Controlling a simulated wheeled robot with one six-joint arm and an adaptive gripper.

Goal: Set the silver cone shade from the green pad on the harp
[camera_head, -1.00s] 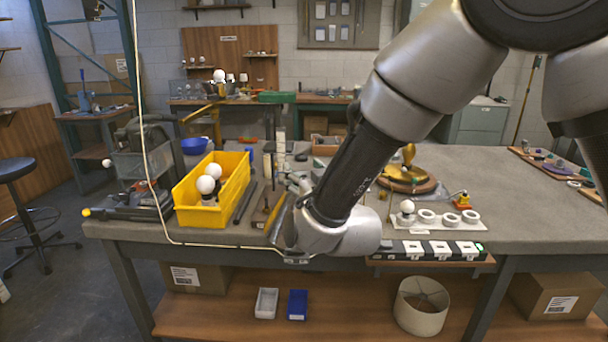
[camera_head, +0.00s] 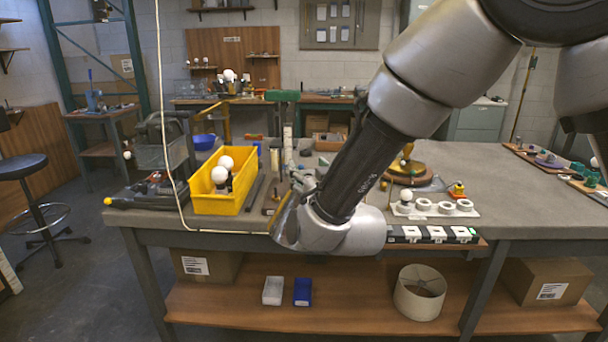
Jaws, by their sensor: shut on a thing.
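My gripper (camera_head: 298,190) is low at the front middle of the workbench, mostly hidden by my wrist. It is shut on what looks like the silver cone shade (camera_head: 284,220), a slanted metallic edge showing just left of the wrist. Most of the shade is hidden. A brass lamp part on a round base (camera_head: 408,174) stands on the bench right of my forearm; I cannot tell whether it carries the harp. The green pad cannot be made out.
A yellow bin (camera_head: 222,200) with white bulbs stands left of my gripper. A white holder with rings (camera_head: 434,210) and a strip (camera_head: 432,234) lie right, near the front edge. A drum shade (camera_head: 420,292) is on the lower shelf. The bench's right middle is clear.

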